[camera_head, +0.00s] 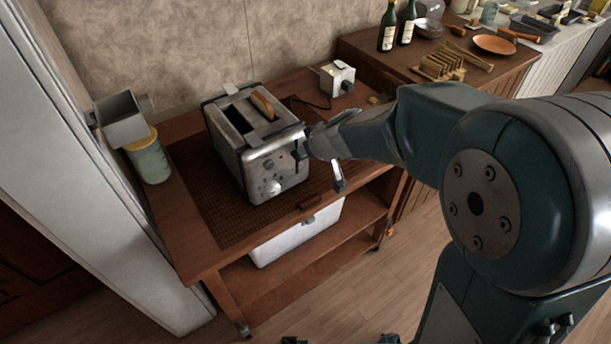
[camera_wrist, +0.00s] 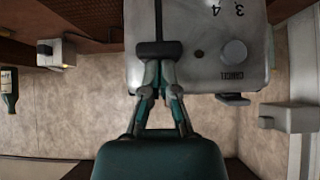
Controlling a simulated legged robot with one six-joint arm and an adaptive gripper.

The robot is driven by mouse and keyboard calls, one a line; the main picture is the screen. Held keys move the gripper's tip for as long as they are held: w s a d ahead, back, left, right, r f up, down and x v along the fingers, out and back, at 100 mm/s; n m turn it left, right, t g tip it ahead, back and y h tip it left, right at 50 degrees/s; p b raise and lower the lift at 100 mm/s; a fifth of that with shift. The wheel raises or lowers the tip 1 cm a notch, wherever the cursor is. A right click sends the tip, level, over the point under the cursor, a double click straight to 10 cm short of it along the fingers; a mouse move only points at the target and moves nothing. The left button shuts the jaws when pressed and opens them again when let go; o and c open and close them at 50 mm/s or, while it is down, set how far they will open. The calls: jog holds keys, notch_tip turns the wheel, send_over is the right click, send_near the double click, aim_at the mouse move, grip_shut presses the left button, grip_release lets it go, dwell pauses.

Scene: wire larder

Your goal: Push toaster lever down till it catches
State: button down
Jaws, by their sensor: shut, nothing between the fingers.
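The silver toaster (camera_head: 255,160) stands on a brown mat on the wooden trolley, with a slice of bread (camera_head: 264,106) showing in one slot. In the wrist view, which looks upside down, the toaster's front (camera_wrist: 200,65) has a dark lever (camera_wrist: 158,49) at the near end of a dark vertical slot. My gripper (camera_wrist: 158,68) is shut and empty. Its fingertips are right at the lever's edge; I cannot tell whether they touch. In the head view my gripper (camera_head: 308,146) is at the toaster's right front corner and partly hides the lever area.
A jar (camera_head: 148,160) and a grey box-shaped object (camera_head: 122,118) are left of the toaster. A small white device (camera_head: 338,77) sits behind right. A counter with bottles (camera_head: 388,28) and a wooden rack (camera_head: 442,63) stands farther right. The trolley's front left is clear.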

jog(key=shift+f, duration=2.9)
jog(key=shift+s, duration=0.15)
jog(key=s+d, duration=0.1)
jog(key=s, duration=0.1)
jog(key=s+d, duration=0.2)
jog(key=shift+s+d, duration=0.2)
jog(key=shift+s, duration=0.2)
jog(key=s+r+g+y, duration=0.1)
jog(key=s+r, duration=0.7)
jog(key=r, duration=0.3)
jog(key=s+d+r+m+h, duration=0.4)
jog(key=s+d+m+h, duration=0.1)
jog(key=s+d, duration=0.6)
jog(key=shift+s+d+r+m+g+h, duration=0.2)
jog(key=shift+s+m+g+h, duration=0.15)
jog(key=shift+s+m, duration=0.55)
